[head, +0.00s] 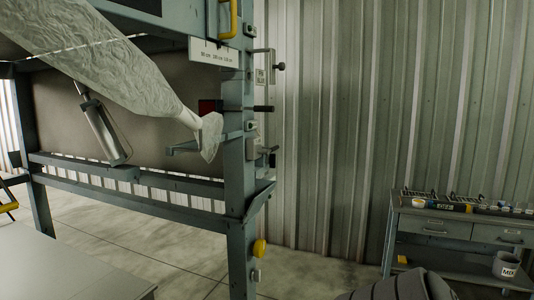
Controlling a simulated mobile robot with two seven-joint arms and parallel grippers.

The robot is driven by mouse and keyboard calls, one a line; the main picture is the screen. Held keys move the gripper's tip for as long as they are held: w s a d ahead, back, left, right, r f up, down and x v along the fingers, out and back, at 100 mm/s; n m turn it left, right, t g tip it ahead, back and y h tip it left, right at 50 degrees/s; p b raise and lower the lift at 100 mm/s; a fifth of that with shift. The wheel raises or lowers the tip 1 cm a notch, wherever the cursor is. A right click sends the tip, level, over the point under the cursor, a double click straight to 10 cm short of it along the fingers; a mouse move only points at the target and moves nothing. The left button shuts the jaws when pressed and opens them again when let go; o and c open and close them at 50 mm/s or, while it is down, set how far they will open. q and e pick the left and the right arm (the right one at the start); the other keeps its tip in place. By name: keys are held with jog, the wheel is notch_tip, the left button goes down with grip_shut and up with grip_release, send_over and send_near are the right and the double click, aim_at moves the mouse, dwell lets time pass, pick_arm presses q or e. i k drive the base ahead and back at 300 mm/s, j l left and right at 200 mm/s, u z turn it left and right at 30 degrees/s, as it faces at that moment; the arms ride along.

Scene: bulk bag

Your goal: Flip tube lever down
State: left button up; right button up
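A grey steel frame post (235,150) stands at the centre left. Several lever-like parts show on its right side: an upper grey one with a black end (278,66), a black horizontal handle (263,108), and a lower grey bracket with a handle (262,151). I cannot tell for sure which is the tube lever. A pale crinkled bag spout (110,70) slopes down from the upper left, narrows, and flares at its end beside the post. Neither of my grippers is in view.
A grey metal cylinder (103,131) hangs in the frame. A yellow handle (228,20) is at the top and a yellow button (259,249) low on the post. A workbench (455,228) with small items and a mug (506,265) stands right.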

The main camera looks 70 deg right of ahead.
aim_at(265, 152)
jog(key=z, duration=2.2)
